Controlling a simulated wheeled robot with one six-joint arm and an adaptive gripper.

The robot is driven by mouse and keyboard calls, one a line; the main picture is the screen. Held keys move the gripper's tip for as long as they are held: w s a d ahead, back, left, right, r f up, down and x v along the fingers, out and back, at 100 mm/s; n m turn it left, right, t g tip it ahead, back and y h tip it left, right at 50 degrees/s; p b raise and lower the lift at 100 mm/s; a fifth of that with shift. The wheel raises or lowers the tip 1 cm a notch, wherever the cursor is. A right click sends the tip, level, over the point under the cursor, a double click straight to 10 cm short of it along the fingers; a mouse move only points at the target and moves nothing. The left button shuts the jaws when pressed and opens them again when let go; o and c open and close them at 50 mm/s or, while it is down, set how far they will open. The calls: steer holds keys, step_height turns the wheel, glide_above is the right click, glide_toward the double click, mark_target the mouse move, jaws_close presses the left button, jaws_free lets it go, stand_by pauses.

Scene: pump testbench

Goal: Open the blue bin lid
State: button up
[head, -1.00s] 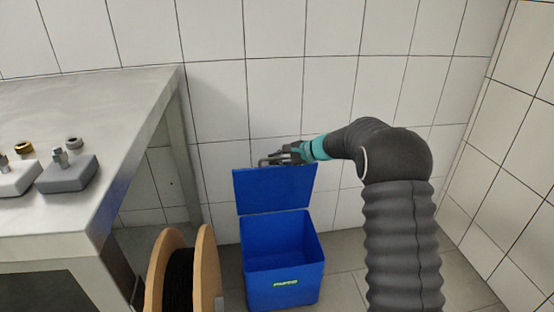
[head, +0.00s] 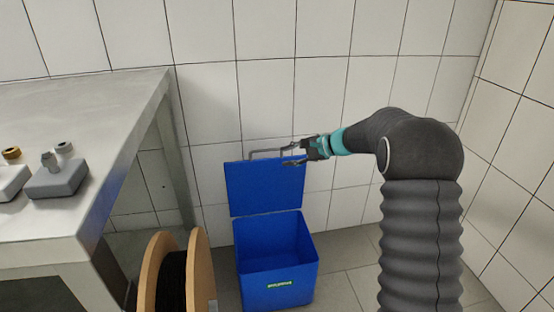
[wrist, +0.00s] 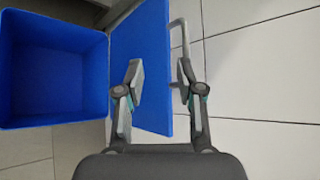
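The blue bin (head: 277,290) stands on the floor by the wall, and its empty inside shows. Its blue lid (head: 262,187) stands raised, roughly upright, at the bin's back edge. A grey metal handle (head: 262,153) sticks up at the lid's top edge. My gripper (head: 294,154) is at the lid's upper right corner with its fingers spread. In the wrist view, my gripper (wrist: 160,72) is open, the lid (wrist: 142,60) shows between and beyond its fingers, and the handle (wrist: 182,38) is beyond the right finger. The bin (wrist: 55,65) is at left. I see no grip on the handle.
A metal table (head: 90,110) with grey fittings (head: 58,178) is at left. A cable spool with wooden flanges (head: 200,275) stands just left of the bin. Tiled walls are behind and at right. The floor right of the bin (head: 345,275) is clear.

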steer(key=shift+v, duration=1.65)
